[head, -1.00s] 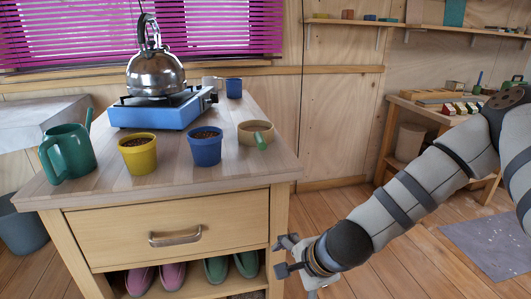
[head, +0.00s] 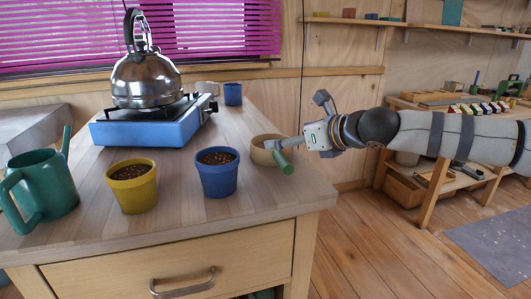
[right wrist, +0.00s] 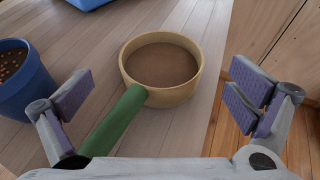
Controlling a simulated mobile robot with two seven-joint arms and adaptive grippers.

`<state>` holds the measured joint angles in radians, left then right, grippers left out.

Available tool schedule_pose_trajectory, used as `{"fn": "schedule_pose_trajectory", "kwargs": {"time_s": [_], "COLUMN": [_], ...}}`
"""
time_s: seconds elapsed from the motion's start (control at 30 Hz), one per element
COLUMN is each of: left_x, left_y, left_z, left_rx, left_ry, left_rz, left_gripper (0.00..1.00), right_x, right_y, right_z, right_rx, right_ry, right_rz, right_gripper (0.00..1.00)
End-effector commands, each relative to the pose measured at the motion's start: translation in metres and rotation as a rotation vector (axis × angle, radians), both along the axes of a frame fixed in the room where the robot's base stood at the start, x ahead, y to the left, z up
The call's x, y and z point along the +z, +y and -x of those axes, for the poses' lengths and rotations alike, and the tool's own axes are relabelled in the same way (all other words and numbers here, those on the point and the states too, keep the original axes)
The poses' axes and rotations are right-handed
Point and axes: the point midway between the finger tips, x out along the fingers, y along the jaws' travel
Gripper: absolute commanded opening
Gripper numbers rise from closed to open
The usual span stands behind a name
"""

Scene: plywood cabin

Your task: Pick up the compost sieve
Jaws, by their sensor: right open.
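The compost sieve (head: 260,157) is a round tan ring with a brownish mesh and a green handle. It lies on the wooden counter near its right edge. In the right wrist view the sieve (right wrist: 161,65) is ahead of the jaws, its green handle slanting down to the left between the fingers. My right gripper (head: 297,124) is open and empty at the sieve's right; in the right wrist view its fingers (right wrist: 160,95) are spread wide. One finger hides part of the sieve in the head view. My left gripper is not in view.
A blue pot (head: 218,177) and a yellow pot (head: 132,190) stand left of the sieve. A green watering can (head: 45,190) is further left. A kettle (head: 146,80) sits on a blue stove (head: 150,130). The counter's right edge is close to the sieve.

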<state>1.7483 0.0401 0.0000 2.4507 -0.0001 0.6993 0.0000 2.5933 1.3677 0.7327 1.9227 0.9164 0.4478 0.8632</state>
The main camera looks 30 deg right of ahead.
Motion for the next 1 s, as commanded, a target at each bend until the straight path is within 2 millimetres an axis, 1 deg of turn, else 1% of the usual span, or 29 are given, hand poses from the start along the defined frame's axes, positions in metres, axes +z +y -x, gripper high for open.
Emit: {"fn": "schedule_pose_trajectory", "kwargs": {"time_s": [0.03, 0.1, 0.27, 0.3, 0.4, 0.6, 0.63, 0.67, 0.7, 0.77, 0.8, 1.0], "left_x": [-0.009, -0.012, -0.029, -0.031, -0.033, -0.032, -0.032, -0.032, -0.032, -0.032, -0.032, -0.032], "left_y": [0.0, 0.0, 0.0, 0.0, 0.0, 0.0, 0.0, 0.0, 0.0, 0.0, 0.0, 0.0], "left_z": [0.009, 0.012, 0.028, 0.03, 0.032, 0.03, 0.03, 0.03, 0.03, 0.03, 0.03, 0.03], "left_rx": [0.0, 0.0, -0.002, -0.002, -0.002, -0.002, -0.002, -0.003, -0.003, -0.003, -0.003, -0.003], "left_ry": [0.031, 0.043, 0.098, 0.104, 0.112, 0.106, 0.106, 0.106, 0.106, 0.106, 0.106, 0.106], "left_rz": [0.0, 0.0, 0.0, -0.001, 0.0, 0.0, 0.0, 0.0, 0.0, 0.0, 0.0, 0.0], "left_gripper": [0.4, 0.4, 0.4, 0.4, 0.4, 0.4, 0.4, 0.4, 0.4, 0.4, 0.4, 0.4], "right_x": [-0.016, -0.017, -0.039, -0.039, -0.038, -0.032, -0.032, -0.032, -0.032, -0.032, -0.032, -0.032], "right_y": [0.001, 0.002, 0.004, 0.005, 0.007, 0.006, 0.006, 0.006, 0.006, 0.006, 0.006, 0.007], "right_z": [-0.008, -0.014, -0.039, -0.046, -0.055, -0.056, -0.056, -0.056, -0.056, -0.056, -0.056, -0.056], "right_rx": [0.001, 0.002, 0.002, 0.002, 0.003, 0.003, 0.003, 0.003, 0.003, 0.003, 0.002, 0.003], "right_ry": [0.018, 0.013, 0.016, 0.012, 0.006, -0.002, -0.002, -0.002, -0.002, -0.001, -0.001, -0.002], "right_rz": [0.003, 0.002, 0.003, 0.005, 0.002, 0.001, 0.001, 0.001, 0.001, 0.001, 0.001, 0.001], "right_gripper": [1.0, 1.0, 1.0, 1.0, 1.0, 1.0, 0.98, 0.91, 0.82, 0.68, 0.59, 0.58]}}
